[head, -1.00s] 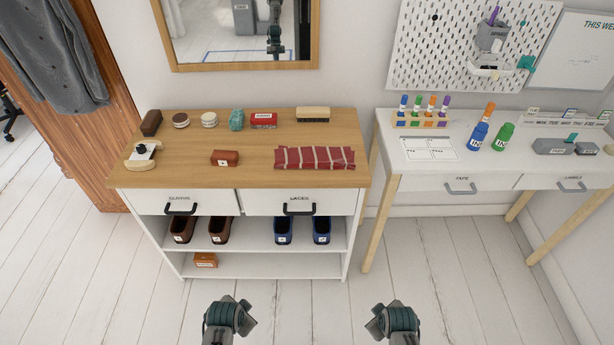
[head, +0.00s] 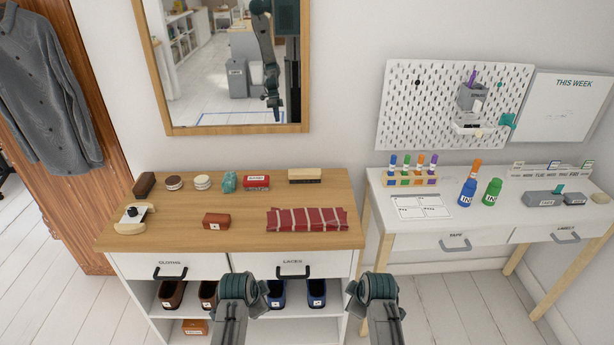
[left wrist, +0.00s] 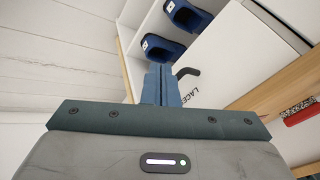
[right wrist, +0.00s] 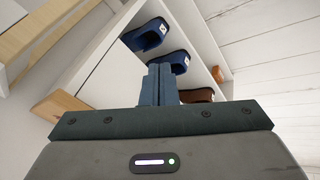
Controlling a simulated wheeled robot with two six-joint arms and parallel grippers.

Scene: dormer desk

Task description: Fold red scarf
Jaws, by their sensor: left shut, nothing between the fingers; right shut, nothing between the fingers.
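The red scarf (head: 307,220) with pale stripes lies flat as a long strip on the right part of the wooden dresser top. My left gripper (left wrist: 161,84) is shut and empty, in front of the dresser's lower shelves. My right gripper (right wrist: 158,84) is shut and empty, also in front of the dresser. In the head view both wrists are in front of and below the scarf, and their fingertips are hard to make out.
Drawer handles (head: 293,271) stick out in front. A white desk (head: 430,222) stands to the right. A mirror (head: 225,129) hangs behind.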

